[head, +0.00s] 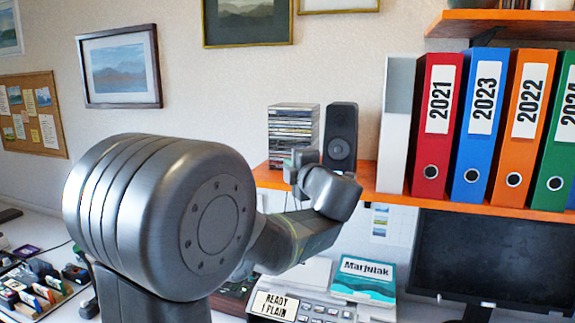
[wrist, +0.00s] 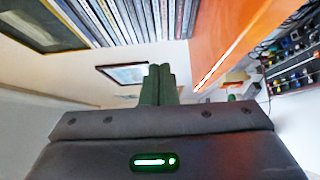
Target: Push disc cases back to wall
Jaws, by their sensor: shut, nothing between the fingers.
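A stack of disc cases (head: 292,122) stands on the orange shelf (head: 270,178), close to the wall, at its left end. In the wrist view the disc cases (wrist: 140,18) fill the top, with their edges side by side. My gripper (head: 298,160) is in front of the lower part of the stack and hides some of it. In the wrist view my gripper's two fingers (wrist: 158,84) are together and hold nothing. The fingertips appear close to the cases, but I cannot tell whether they touch.
A black speaker (head: 341,136) stands just right of the stack. Further right are a white upright panel (head: 396,125) and several ring binders (head: 436,130). A monitor (head: 490,255) is below the shelf. The shelf edge (wrist: 235,35) runs along the right in the wrist view.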

